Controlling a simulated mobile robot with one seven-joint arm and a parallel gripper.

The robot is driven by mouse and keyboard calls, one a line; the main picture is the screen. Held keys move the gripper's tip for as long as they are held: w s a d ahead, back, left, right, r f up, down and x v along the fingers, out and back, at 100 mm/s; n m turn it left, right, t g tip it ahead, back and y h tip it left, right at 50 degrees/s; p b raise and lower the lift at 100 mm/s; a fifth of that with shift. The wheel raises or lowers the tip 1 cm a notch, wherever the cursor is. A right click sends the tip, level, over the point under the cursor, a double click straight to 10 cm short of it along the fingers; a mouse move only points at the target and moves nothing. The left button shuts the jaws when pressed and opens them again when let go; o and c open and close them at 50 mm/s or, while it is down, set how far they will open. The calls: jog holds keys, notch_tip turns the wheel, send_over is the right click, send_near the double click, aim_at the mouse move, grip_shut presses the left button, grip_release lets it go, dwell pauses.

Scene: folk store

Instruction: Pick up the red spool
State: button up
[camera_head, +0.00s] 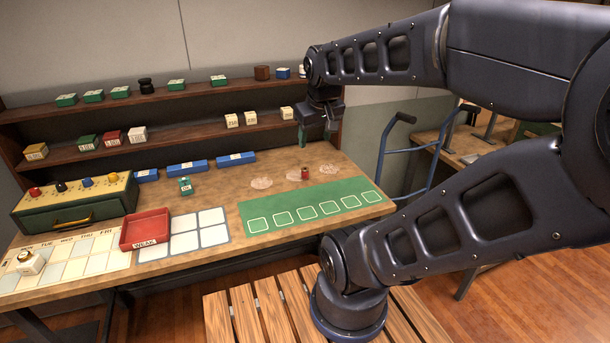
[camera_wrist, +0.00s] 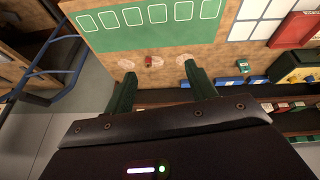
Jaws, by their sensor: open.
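A green mat (camera_head: 290,212) with outlined squares lies in front of the spool. A red tray (camera_head: 146,230), a green box (camera_head: 185,185) and a green drawer cabinet (camera_head: 75,207) stand to the left. Blue boxes (camera_head: 187,166) line the back below shelves. A blue hand truck (camera_head: 408,160) stands right.

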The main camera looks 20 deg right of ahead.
jog(key=w+d+f+n+g+h, duration=0.1)
jog(key=w+d+f+n+h, duration=0.15)
jog(key=w+n, duration=0.5)
jog(key=n+g, duration=0.1)
jog(key=n, duration=1.4)
send_over(306, 178)
jog(key=a, duration=0.2)
jog(key=shift+h, duration=0.45)
jog(key=f, duration=2.4)
jog(key=shift+s+d+f, duration=0.2)
jog(key=shift+s+d, duration=0.05)
jog(key=shift+x, duration=2.75)
jog(key=shift+w, duration=0.2)
jog(key=c, duration=1)
jog(key=shift+r, duration=0.1)
jog(key=shift+c, duration=0.2)
